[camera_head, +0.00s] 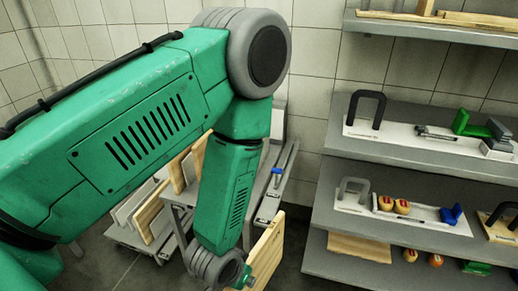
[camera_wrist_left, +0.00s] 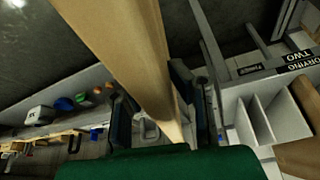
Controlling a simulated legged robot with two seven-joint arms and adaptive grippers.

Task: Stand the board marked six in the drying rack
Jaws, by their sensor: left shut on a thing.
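My left arm fills the left and middle of the head view, and its gripper (camera_head: 240,277) is low in the middle. The left gripper (camera_wrist_left: 153,110) is shut on a pale wooden board (camera_wrist_left: 125,50), which rises between its fingers in the left wrist view. The board also shows in the head view (camera_head: 266,252), upright beside the gripper; I see no number on it. My right gripper is not in view.
Grey shelves (camera_head: 420,165) on the right hold handled tools, red-and-yellow round items (camera_head: 401,206) and green and blue things. More white and wooden boards (camera_head: 150,217) stand low behind my arm. A grey stand (camera_head: 278,185) is behind my forearm.

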